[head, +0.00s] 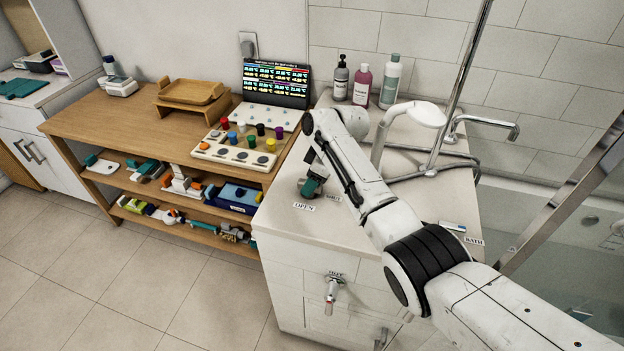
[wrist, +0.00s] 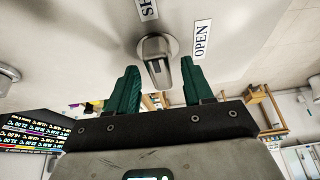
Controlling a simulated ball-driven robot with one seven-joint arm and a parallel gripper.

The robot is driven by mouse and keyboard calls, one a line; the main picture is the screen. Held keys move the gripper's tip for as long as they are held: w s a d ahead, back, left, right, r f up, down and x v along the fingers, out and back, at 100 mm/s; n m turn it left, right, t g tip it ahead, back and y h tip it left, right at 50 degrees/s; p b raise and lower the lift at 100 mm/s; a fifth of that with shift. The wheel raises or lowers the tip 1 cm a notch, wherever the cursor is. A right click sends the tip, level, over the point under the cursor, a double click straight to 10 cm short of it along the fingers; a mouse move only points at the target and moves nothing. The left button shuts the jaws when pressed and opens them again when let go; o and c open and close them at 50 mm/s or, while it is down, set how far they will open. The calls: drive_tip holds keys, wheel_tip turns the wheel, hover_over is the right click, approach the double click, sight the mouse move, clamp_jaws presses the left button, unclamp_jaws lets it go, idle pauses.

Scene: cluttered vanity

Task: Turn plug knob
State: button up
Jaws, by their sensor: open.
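The plug knob (wrist: 156,58), a grey metal knob with a lever-like grip, stands on the pale counter top in the wrist view. A label reading OPEN (wrist: 202,39) lies to its right, and a partly cut-off label starting SH (wrist: 148,9) is above it. My gripper (wrist: 158,67) is open, its two green fingers on either side of the knob's grip, with a gap visible on each side. In the head view my gripper (head: 311,186) is low over the counter, just behind the OPEN label. The knob cannot be made out there behind the gripper and arm.
Several bottles (head: 365,82) stand at the back of the counter. A white faucet (head: 410,118) and metal pipes are right of my arm. A wooden bench (head: 120,118) with a screen (head: 277,80) and a board of coloured pegs (head: 236,153) is on the left.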

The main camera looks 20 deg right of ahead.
drive_tip(key=shift+c, duration=0.3)
clamp_jaws()
